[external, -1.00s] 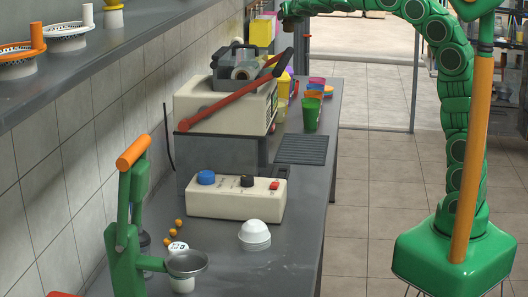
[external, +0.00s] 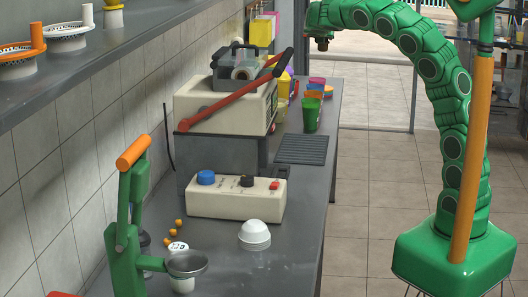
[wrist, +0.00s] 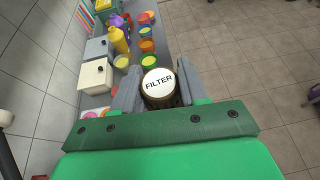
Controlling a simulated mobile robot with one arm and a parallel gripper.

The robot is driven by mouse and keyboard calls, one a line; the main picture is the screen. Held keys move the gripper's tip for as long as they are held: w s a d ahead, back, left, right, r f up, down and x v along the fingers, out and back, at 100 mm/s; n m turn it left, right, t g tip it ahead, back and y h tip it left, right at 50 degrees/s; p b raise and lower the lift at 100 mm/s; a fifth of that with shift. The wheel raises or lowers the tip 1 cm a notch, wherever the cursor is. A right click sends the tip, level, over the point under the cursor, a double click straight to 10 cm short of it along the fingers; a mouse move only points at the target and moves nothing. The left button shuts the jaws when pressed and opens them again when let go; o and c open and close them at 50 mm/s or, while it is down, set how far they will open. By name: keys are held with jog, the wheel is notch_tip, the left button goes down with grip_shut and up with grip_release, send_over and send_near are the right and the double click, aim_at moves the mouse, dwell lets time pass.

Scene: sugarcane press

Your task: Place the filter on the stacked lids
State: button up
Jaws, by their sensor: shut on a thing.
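The filter (wrist: 159,84) is a round canister with a white top that reads FILTER and a dark brownish side. My gripper (wrist: 158,92) is shut on it, with a grey finger on each side in the wrist view. The stacked lids (external: 254,236), white and domed, sit on the near part of the counter, well apart from my gripper. I cannot pick them out in the wrist view.
A control box (external: 236,196) with knobs stands just behind the lids. A green lever press (external: 128,225) stands to their left. A larger machine with a red lever (external: 225,103) and coloured cups (external: 311,115) stand farther back. Open counter lies around the lids.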

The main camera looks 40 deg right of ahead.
jog(key=s+a+f+n+t+y, duration=0.1)
jog(key=a+f+n+t+y, duration=0.15)
jog(key=a+f, duration=0.45)
jog(key=n+t+y, duration=0.2)
jog(key=n+y, duration=0.2)
send_over(254, 221)
jog(key=shift+f, duration=14.5)
jog(key=shift+f, duration=0.1)
